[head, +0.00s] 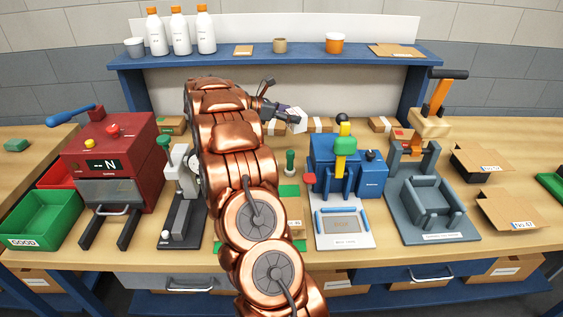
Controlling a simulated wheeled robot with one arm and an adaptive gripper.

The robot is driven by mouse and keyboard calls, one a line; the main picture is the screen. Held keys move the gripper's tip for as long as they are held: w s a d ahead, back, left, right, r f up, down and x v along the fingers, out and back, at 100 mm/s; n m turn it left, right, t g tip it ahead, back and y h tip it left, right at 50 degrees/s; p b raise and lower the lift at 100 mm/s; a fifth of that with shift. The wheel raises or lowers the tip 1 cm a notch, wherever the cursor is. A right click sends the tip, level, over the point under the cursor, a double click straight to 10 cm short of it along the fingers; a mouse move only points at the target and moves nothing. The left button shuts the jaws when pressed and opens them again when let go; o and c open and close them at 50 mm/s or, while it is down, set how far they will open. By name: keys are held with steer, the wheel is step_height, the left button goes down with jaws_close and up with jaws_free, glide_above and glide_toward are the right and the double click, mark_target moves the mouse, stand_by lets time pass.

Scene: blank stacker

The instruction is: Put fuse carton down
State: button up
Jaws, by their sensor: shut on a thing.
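My copper-coloured arm reaches up and away over the middle of the bench. My gripper (283,113) is at the back of the bench, below the blue shelf, and is shut on a small pale carton (297,121), which I take to be the fuse carton. The carton looks tilted and in front of the row of brown cartons. My gripper and its fingers hide part of it. I cannot tell whether its underside touches anything.
Brown cartons (320,125) stand along the back of the bench (110,258). A blue press (335,165), a red tester (110,155) and a grey fixture (428,205) surround my arm. A blue shelf (280,56) with bottles (180,32) overhangs the back.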

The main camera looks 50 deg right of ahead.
steer(key=shift+f+p, duration=0.85)
steer(key=shift+f, duration=3.8)
steer(key=shift+f, duration=0.15)
steer(key=o, duration=1.2)
